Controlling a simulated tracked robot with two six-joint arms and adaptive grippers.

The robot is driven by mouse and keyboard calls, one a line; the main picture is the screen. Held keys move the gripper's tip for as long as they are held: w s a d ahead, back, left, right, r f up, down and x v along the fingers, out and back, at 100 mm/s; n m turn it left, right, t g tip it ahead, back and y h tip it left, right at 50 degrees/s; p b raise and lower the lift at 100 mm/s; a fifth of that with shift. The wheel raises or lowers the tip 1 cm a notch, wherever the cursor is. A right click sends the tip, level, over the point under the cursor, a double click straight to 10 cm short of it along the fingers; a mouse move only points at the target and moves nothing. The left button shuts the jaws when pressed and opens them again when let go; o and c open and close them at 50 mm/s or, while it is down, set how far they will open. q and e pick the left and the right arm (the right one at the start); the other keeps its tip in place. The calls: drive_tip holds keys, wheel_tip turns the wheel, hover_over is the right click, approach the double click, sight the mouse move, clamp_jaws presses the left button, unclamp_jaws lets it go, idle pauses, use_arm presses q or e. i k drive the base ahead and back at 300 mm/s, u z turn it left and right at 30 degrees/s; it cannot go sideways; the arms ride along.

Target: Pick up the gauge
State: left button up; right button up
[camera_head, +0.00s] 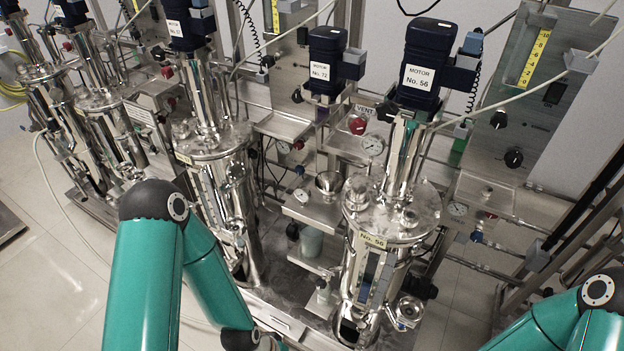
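Several small round gauges with white dials show on the skids. One gauge (372,145) is on the panel by the VENT label, behind the vessel of motor No. 56. Another gauge (458,210) is right of that vessel. A third gauge (300,195) is left of it, near a small metal funnel. I cannot tell which one the task means. My teal left arm stands at the lower left and bends down out of the bottom edge. My teal right arm shows at the lower right corner. Neither gripper is in view.
Steel stirred vessels stand in a row, with the No. 56 vessel (391,215) nearest the middle. A dark blue motor (425,65) sits above it. Pipes, hoses and metal frames crowd the right side. The tiled floor (45,270) is mostly clear at left.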

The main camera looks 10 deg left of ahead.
sight(302, 192)
drive_tip(key=u, duration=1.8)
drive_tip(key=i, duration=0.1)
drive_tip(key=z, duration=3.05)
drive_tip(key=k, duration=0.85)
drive_tip(key=u, duration=1.25)
drive_tip(key=i, duration=0.95)
drive_tip(key=u, duration=0.15)
